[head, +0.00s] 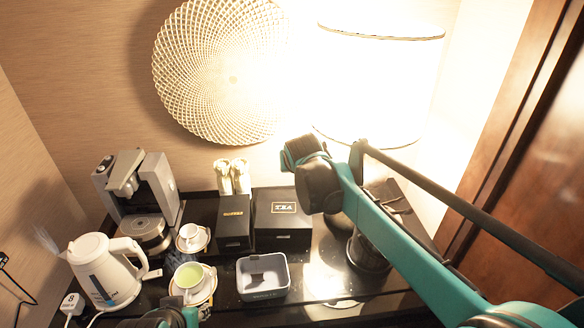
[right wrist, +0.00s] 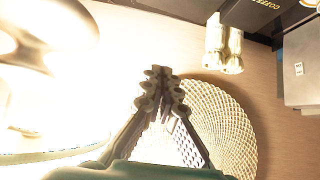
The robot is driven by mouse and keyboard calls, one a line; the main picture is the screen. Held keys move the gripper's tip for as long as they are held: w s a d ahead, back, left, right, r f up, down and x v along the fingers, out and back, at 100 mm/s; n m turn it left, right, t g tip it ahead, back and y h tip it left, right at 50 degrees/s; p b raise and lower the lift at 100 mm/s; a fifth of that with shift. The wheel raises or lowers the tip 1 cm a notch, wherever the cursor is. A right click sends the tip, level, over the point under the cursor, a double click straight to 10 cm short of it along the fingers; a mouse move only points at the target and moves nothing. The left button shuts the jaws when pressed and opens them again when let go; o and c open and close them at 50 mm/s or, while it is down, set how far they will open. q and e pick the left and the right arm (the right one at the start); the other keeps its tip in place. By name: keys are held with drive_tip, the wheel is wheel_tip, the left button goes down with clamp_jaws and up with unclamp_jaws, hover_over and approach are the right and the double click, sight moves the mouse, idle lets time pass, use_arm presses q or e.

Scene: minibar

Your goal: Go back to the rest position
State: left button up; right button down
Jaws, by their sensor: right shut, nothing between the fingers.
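My right gripper (right wrist: 161,88) is shut and empty, its ribbed fingertips together in the right wrist view. In the head view my right arm (head: 400,235) reaches in from the right, raised over the counter. Its wrist end is in front of the wall and lamp, and the fingers are hidden there. Only a small teal and dark part of my left arm (head: 165,318) shows at the bottom edge; its fingers are not visible.
A glowing lamp (head: 375,85) and a woven disc (head: 215,70) are behind my right arm.

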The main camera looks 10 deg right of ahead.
drive_tip(key=s+d+f+b, duration=0.2)
drive_tip(key=s+f, duration=0.4)
drive_tip(key=s, duration=0.4)
drive_tip(key=s+d+f+g+b, duration=0.1)
drive_tip(key=s+d+f+b, duration=0.1)
drive_tip(key=s+d+f, duration=0.2)
drive_tip(key=s+d+f+g+b, duration=0.1)
drive_tip(key=s+d+f+b, duration=0.1)
drive_tip(key=s+f, duration=0.8)
drive_tip(key=s+d, duration=0.1)
drive_tip(key=s, duration=0.7)
drive_tip(key=shift+d, duration=0.4)
